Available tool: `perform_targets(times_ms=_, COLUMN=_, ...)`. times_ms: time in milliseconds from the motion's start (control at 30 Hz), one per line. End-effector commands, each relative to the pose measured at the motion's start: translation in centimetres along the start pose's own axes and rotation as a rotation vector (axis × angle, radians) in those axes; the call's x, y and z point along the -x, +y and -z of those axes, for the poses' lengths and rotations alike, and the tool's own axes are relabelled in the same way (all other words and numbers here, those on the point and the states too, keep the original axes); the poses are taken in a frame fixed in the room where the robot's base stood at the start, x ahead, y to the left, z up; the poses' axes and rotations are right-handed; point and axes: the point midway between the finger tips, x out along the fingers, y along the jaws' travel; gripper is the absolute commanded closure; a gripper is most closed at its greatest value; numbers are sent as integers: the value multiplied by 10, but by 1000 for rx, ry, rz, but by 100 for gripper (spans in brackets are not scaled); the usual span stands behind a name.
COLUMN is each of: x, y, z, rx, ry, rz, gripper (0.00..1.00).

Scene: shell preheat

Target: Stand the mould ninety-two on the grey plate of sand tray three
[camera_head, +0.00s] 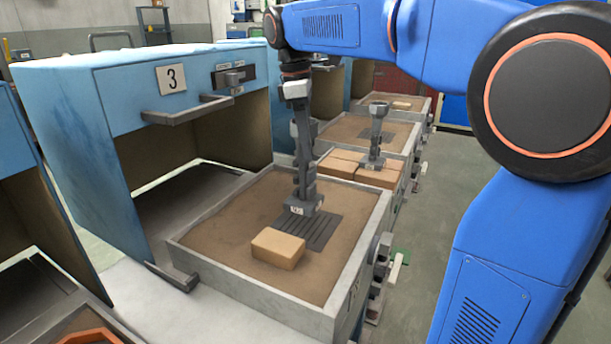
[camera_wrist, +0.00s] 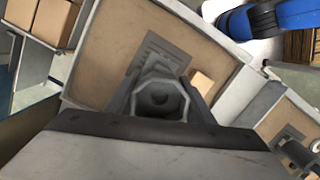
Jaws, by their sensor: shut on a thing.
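The mould (camera_head: 304,188) is a dark grey post with a blocky foot bearing a small white label too small to read. My gripper (camera_head: 302,135) is shut on its upper part and holds it upright. The wrist view looks down on the mould's octagonal cup (camera_wrist: 160,102) between the fingers. The grey slotted plate (camera_head: 322,233) lies on the sand of the pulled-out tray (camera_head: 345,285) in front of the cabinet marked 3 (camera_head: 110,95). The mould's foot appears over the plate's far-left part; I cannot tell whether it touches. The foot's underside is hidden.
A tan block (camera_head: 278,248) lies on the sand beside the plate, towards the front; it also shows in the wrist view (camera_wrist: 201,82). The tray's raised rim surrounds the sand. Behind, another tray holds tan blocks (camera_head: 342,163) and a standing grey mould (camera_head: 378,135).

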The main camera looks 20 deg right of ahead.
Motion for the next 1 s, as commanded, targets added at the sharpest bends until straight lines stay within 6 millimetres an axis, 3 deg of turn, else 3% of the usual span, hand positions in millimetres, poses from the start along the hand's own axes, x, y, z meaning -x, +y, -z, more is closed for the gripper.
perform_targets(times_ms=600, x=-58, y=0, z=9, rx=-1, ry=0, rz=0, gripper=100)
perform_targets(times_ms=967, x=-61, y=0, z=9, rx=-1, ry=0, rz=0, gripper=100)
perform_targets(times_ms=1000, x=-62, y=0, z=9, rx=-1, ry=0, rz=0, gripper=47)
